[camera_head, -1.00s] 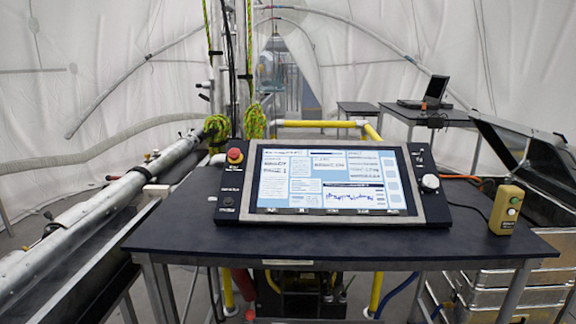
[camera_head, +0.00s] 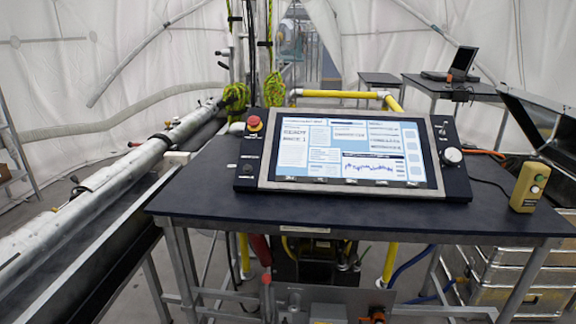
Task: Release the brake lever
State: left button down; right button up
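I cannot clearly make out which part is the brake lever. A small red-tipped upright handle (camera_head: 266,281) stands below the table at the bottom of the view, and I cannot tell whether it is the lever. A control console (camera_head: 459,180) with a lit screen lies on the dark table. It has a red mushroom button (camera_head: 254,124) at its upper left and a white knob (camera_head: 452,156) at its right. Neither of my grippers is in view.
The dark table (camera_head: 210,205) stands close in front. A long metal tube (camera_head: 110,183) runs along the left. A yellow pendant box (camera_head: 529,187) sits at the table's right end. Metal cases (camera_head: 520,268) are stacked at lower right. A laptop (camera_head: 462,65) stands on a back table.

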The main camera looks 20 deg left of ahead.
aim_at(265, 278)
jog(key=k, duration=0.5)
jog(key=u, duration=1.1)
jog(key=i, duration=1.15)
jog(key=z, duration=1.15)
